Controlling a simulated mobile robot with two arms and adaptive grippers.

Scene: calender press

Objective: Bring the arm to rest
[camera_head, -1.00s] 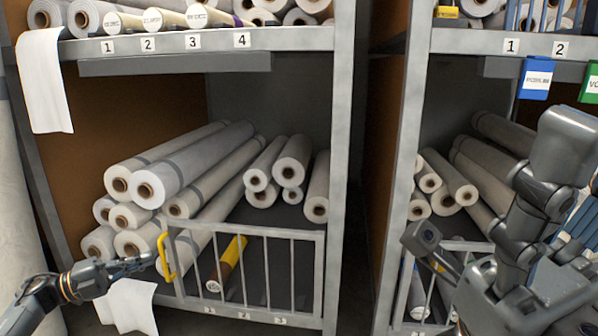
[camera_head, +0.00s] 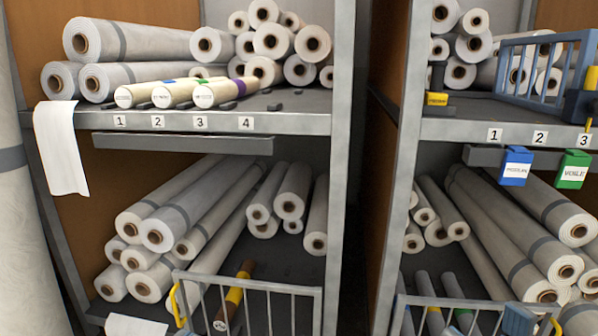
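Neither of my grippers nor arms shows in the head view now, so their pose and opening are hidden. The view holds the left shelf (camera_head: 300,123) and the right shelf (camera_head: 455,131). Three cream rolls with end labels lie near slots 1 to 3 on the left upper shelf, among them the third roll (camera_head: 222,93). Slot 4 (camera_head: 246,123) has no labelled roll directly behind its number. A brown and yellow roll (camera_head: 235,296) lies behind the lower left gate (camera_head: 250,286).
A white sheet (camera_head: 60,150) hangs off the left shelf's edge. A yellow handle (camera_head: 174,304) sits on the lower left gate. A blue tag (camera_head: 516,166) and a green tag (camera_head: 574,169) hang at the right shelf. A blue rack (camera_head: 545,65) stands above. Several large rolls fill both shelves.

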